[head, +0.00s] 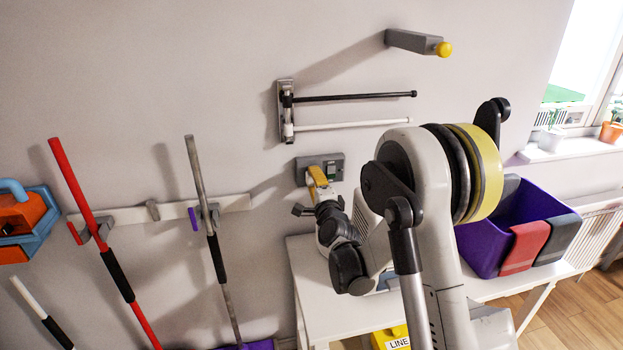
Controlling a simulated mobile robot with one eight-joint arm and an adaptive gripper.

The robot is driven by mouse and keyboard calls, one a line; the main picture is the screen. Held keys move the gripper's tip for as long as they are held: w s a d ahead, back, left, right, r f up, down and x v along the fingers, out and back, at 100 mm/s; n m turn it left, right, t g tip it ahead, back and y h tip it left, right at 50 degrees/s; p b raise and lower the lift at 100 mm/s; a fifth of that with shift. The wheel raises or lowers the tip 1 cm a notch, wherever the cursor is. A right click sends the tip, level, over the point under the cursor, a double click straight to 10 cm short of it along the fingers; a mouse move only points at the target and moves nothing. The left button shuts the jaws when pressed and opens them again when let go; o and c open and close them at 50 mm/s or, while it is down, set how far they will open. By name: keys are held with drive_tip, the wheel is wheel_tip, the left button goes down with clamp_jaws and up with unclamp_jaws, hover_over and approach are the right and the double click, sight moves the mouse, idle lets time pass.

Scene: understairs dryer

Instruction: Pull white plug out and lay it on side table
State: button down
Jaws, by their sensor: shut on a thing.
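My gripper (315,178) reaches up to the left half of this plate and is shut on the plug there. The white plug itself is hidden behind the gripper's yellow-and-pale front end, so I cannot tell whether it is still seated. The white side table (318,306) stands below the socket. Its left part is bare, and my arm covers some of its middle.
A purple bin (482,246) with red and dark grey cloths over its rim sits on the table's right part. A rail (346,98) with black and white bars and a yellow-tipped peg (415,42) stick out above. Long-handled tools (105,240) hang at left.

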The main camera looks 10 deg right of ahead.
drive_tip(key=shift+s+b, duration=0.6)
drive_tip(key=shift+s, duration=1.7)
